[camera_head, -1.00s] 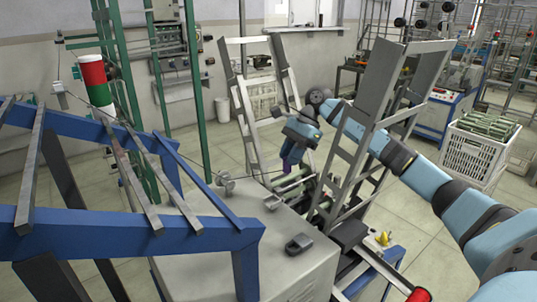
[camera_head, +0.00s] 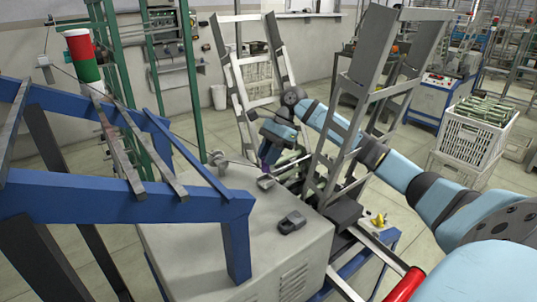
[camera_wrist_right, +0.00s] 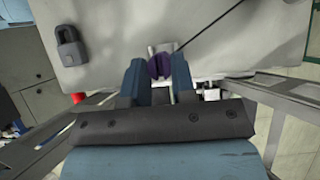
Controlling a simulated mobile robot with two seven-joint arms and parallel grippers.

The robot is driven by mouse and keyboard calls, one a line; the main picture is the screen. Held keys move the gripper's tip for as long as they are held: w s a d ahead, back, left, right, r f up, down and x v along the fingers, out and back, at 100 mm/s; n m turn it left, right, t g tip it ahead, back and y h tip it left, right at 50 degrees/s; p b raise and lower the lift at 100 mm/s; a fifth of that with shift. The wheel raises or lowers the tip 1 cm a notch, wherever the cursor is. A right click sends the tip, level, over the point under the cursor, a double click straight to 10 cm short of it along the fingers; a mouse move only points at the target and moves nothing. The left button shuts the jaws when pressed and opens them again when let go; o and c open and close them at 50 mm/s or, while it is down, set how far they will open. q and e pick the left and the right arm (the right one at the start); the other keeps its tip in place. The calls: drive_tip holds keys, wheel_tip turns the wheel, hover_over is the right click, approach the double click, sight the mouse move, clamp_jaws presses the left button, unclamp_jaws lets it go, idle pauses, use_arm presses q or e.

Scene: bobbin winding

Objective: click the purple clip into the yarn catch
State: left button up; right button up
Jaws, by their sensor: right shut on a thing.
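My right gripper (camera_head: 267,158) is shut on the purple clip (camera_head: 264,151), low over the far edge of the grey machine cabinet (camera_head: 225,245). In the right wrist view the clip (camera_wrist_right: 158,66) sits between my two blue fingertips (camera_wrist_right: 156,72). A dark yarn (camera_wrist_right: 205,27) runs up and right from the clip there. Small metal parts (camera_head: 265,182) stand on the cabinet close to the clip. I cannot tell which part is the yarn catch, nor whether the clip touches it. My left gripper is not in view.
A dark padlock-shaped part (camera_head: 292,222) lies on the cabinet top. The tall grey frame (camera_head: 375,85) stands right beside my right arm. A blue frame (camera_head: 125,200) fills the left foreground. A white crate (camera_head: 470,138) of green bobbins stands at the right.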

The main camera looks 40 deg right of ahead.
drive_tip(key=shift+f+b, duration=0.85)
drive_tip(key=shift+f, duration=0.25)
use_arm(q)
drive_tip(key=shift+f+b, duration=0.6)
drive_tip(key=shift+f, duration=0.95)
use_arm(e)
drive_tip(key=shift+f, duration=0.75)
drive_tip(key=o, duration=0.9)
drive_tip(key=v, duration=0.4)
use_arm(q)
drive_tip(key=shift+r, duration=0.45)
use_arm(e)
approach(268, 166)
drive_tip(key=d+r, duration=0.2)
drive_tip(key=d, duration=0.1)
drive_tip(key=shift+w+r, duration=0.15)
drive_tip(key=shift+w, duration=0.2)
